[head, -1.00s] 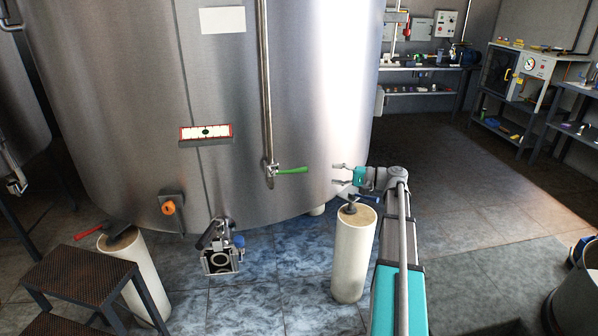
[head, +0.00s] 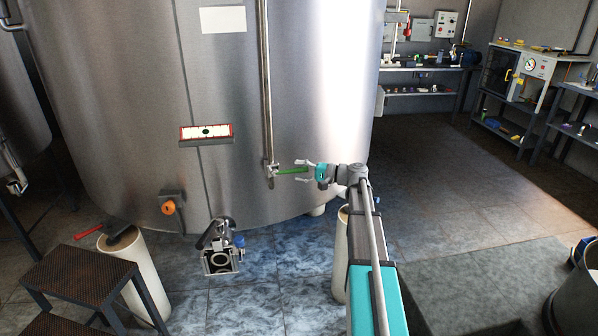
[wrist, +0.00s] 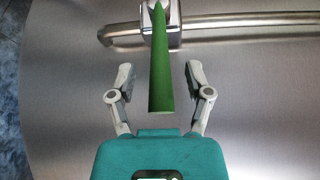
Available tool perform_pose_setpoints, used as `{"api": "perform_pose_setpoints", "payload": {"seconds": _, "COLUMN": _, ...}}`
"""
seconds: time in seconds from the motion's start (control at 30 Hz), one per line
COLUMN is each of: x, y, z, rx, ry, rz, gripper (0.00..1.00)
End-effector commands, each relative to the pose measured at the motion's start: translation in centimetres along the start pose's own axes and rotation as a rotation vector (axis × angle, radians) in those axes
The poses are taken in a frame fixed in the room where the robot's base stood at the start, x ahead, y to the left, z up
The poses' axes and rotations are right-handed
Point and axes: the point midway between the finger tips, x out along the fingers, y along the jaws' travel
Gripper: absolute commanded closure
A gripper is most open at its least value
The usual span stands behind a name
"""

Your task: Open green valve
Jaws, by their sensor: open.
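The green valve handle (head: 291,170) points to the right from a valve body (head: 270,172) at the lower end of a thin vertical pipe on the steel tank. My gripper (head: 302,170) is open at the handle's free end, with one finger above it and one below. In the wrist view the green handle (wrist: 164,62) reaches between the two open fingers of my gripper (wrist: 158,82), roughly centred, with a gap on both sides. Neither finger touches it there. The valve body (wrist: 160,22) shows at the top of that view.
The large steel tank (head: 110,110) fills the left and middle. An orange knob (head: 168,208) and a bottom outlet (head: 220,258) sit low on it. White pillars (head: 130,270) and dark steps (head: 85,285) stand at lower left. Open floor (head: 450,220) lies to the right.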

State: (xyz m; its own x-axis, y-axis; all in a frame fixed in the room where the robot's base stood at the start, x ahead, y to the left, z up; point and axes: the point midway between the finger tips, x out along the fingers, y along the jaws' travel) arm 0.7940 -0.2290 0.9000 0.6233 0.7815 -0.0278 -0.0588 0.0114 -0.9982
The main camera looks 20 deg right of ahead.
Motion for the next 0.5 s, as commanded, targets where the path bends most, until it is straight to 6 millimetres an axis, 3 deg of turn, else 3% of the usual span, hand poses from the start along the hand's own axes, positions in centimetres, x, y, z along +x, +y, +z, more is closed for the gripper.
{"api": "perform_pose_setpoints", "payload": {"seconds": 0.4, "x": 0.59, "y": 0.0, "z": 0.02, "rx": 0.0, "ry": 0.0, "rz": 0.0, "gripper": 0.35}}
{"api": "perform_pose_setpoints", "payload": {"seconds": 0.43, "x": 0.58, "y": 0.0, "z": 0.02, "rx": 0.0, "ry": 0.0, "rz": 0.0, "gripper": 0.37}}
{"api": "perform_pose_setpoints", "payload": {"seconds": 0.5, "x": 0.57, "y": 0.0, "z": 0.02, "rx": 0.0, "ry": 0.0, "rz": 0.0, "gripper": 0.5}}
